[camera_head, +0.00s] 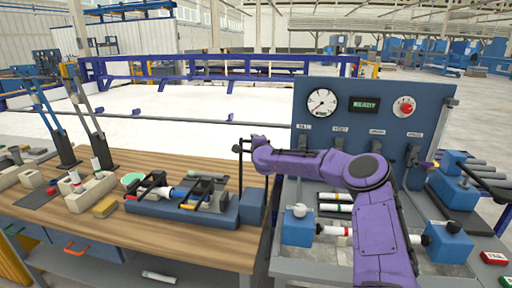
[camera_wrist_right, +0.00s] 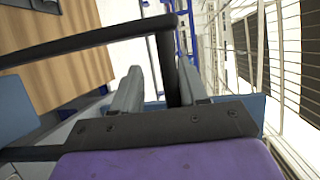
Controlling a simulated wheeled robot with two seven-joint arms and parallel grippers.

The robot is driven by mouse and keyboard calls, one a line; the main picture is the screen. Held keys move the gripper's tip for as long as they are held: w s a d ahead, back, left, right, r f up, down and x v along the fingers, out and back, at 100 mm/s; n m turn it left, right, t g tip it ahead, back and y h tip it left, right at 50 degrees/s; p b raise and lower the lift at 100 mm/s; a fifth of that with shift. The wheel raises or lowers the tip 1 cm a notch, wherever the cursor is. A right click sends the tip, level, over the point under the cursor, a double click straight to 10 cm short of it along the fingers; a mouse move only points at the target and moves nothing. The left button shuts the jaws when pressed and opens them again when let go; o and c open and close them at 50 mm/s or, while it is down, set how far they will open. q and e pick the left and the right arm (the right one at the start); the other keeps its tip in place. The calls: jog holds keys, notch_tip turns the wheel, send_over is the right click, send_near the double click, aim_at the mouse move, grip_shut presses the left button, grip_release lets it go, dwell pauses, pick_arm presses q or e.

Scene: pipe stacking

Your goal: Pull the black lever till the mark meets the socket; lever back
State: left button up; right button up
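The black lever (camera_head: 240,165) stands at the right end of the blue pipe fixture (camera_head: 200,214) on the wooden bench. My right gripper (camera_head: 246,146) reaches left to the lever's top. In the right wrist view, my two grey fingers (camera_wrist_right: 157,82) stand apart with the black lever (camera_wrist_right: 166,70) between them, nearer the right finger; a gap shows on the left. My left gripper is not in view.
A blue panel (camera_head: 437,100) with a gauge, a READY display and a red knob stands at the right. Grey holder blocks (camera_head: 91,192) and a teal cup (camera_head: 131,179) are left of the fixture. A blue vise (camera_head: 298,226) stands right of the bench.

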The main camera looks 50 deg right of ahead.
jog(key=p+v, duration=0.4)
jog(key=v, duration=0.6)
jog(key=shift+s+p, duration=0.2)
jog(key=shift+p, duration=0.1)
jog(key=shift+a, duration=0.1)
